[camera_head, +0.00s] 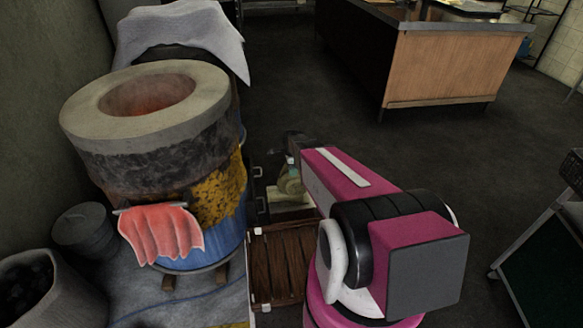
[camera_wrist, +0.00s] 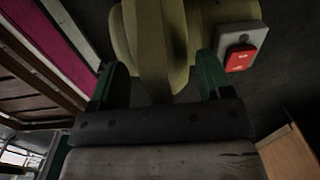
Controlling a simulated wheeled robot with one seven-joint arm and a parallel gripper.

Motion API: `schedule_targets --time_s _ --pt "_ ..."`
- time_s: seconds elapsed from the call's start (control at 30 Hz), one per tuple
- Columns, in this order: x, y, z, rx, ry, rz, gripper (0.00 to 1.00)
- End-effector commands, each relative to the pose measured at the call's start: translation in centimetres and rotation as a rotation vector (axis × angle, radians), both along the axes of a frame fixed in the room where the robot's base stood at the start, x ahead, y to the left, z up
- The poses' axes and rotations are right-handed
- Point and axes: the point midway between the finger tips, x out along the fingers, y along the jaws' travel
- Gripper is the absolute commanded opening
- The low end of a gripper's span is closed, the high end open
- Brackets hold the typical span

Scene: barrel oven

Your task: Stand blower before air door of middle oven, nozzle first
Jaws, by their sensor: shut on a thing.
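The blower is an olive-green rounded body (camera_wrist: 155,40) with a grey switch box and red switch (camera_wrist: 240,58), filling the top of the wrist view. My gripper (camera_wrist: 160,78) has its green fingers on both sides of it and is shut on it. In the head view the blower (camera_head: 290,184) is small and partly hidden beside my pink arm, right of the ovens. A barrel oven (camera_head: 215,225) with a grey rim, glowing mouth and blue lower part stands at left. Another oven behind it is covered by a grey cloth (camera_head: 185,30). I cannot make out an air door or the nozzle's direction.
A red cloth (camera_head: 160,235) hangs on the near oven's front. A slatted wooden crate (camera_head: 280,262) lies below my arm. A lidded grey pot (camera_head: 85,232) and a coal bin (camera_head: 45,290) stand at left. A wooden counter (camera_head: 445,65) is at back right; dark floor between is clear.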

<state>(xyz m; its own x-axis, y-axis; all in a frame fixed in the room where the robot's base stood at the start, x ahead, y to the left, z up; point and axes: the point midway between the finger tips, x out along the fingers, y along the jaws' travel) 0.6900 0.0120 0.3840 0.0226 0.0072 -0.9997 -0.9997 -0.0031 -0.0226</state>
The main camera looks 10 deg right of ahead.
Motion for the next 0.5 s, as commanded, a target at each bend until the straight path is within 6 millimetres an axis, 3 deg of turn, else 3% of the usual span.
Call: schedule_targets --time_s 0.5 --pt "0.01 0.00 -0.43 0.000 -0.004 0.000 0.23"
